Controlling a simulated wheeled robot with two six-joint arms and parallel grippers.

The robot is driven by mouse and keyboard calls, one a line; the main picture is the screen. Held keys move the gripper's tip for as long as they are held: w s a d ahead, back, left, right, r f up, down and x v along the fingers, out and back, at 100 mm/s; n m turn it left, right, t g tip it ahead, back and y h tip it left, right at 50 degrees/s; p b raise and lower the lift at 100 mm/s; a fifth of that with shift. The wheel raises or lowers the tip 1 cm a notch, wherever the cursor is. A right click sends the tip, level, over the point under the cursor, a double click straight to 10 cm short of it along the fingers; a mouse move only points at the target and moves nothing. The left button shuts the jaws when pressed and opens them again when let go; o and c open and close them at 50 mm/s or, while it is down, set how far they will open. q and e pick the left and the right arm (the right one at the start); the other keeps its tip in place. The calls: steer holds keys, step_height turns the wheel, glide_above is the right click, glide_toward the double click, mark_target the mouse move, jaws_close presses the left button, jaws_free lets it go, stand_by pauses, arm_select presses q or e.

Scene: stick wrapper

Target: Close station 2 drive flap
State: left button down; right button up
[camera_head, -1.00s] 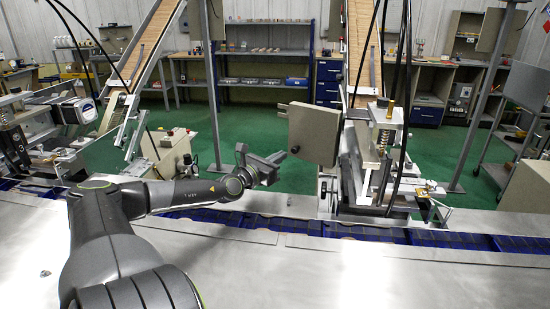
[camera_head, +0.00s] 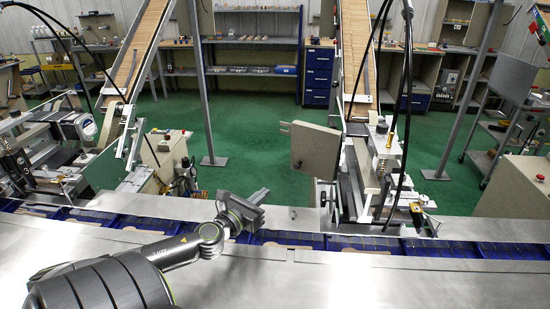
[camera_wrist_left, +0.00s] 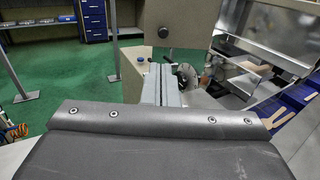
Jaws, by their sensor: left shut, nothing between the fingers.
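My left gripper (camera_head: 263,194) is shut and empty, lower left of the flap and above the conveyor edge. Its closed fingers (camera_wrist_left: 160,85) point toward the space below the panel and do not appear to touch it. My right gripper is not in view.
A blue-lined conveyor channel (camera_head: 285,240) runs across, with a bare metal deck (camera_head: 380,285) in front. Another station (camera_head: 70,135) stands at the left. Green floor (camera_head: 255,150) is open between the stations. Black cables hang over the right station.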

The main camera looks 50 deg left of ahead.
arm_select(q)
steer(key=p, duration=0.4)
glide_toward(295, 167)
steer(key=w, duration=0.5)
steer(key=shift+a, duration=0.35)
steer(key=shift+w+a+f, duration=0.1)
steer(key=shift+w+a, duration=0.1)
steer(key=shift+w, duration=0.7)
